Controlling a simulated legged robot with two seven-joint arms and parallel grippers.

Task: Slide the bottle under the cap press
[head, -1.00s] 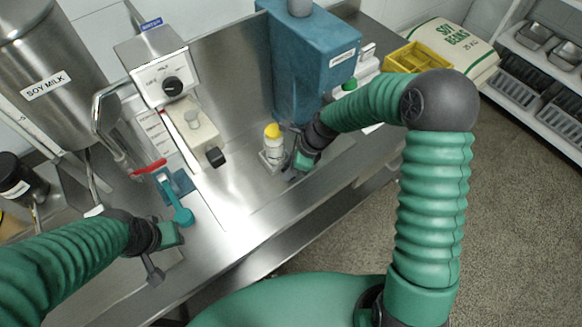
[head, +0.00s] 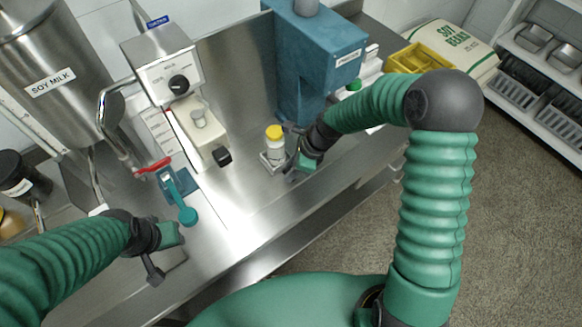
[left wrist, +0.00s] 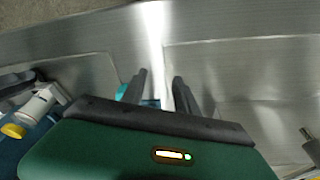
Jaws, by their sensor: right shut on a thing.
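The bottle (head: 274,147) is small and pale with a yellow cap. It stands upright at a square metal piece on the steel counter, in front and left of the blue press (head: 318,60), apart from its column. My right gripper (head: 287,152) reaches the bottle from the right and is shut on it, low on its side; the exact contact is hard to see. My left gripper (head: 168,250) hangs over the counter at the left, and its two fingers stand apart and empty in the left wrist view (left wrist: 159,88). A yellow-and-white item, probably the bottle, shows there at the left edge (left wrist: 35,110).
Left of the bottle stands a white dispenser box with a black knob (head: 178,84). A soy milk tank (head: 50,85) is at the far left. Bare counter (head: 235,190) lies between the grippers.

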